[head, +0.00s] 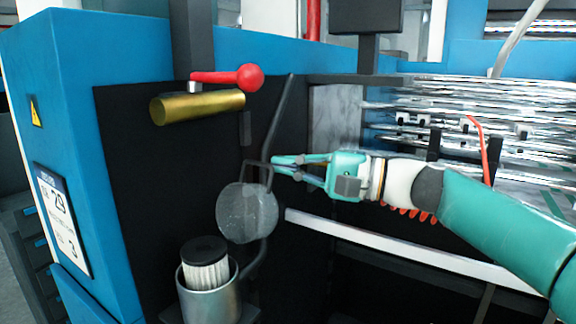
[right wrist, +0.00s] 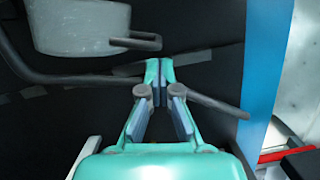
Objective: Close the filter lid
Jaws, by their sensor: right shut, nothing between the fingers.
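The filter lid (head: 247,212) is a round grey disc, raised and tilted up beside the filter housing (head: 209,298), an open metal cup. A white pleated filter with a black top (head: 205,262) stands in the cup. My right gripper (head: 276,161) is shut and empty near the lid's upper edge, by a thin dark handle. In the right wrist view the lid (right wrist: 80,27) is at the upper left and its bar handle (right wrist: 136,42) lies just beyond the shut fingertips (right wrist: 159,64). I cannot tell whether they touch. My left gripper is not in view.
A dark pipe (head: 275,125) runs down behind the lid. A brass cylinder (head: 198,106) and a red-knobbed lever (head: 228,77) are above. Shiny rolls (head: 450,110) and a white rail (head: 400,260) lie to the right. A blue machine housing (head: 60,120) stands at left.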

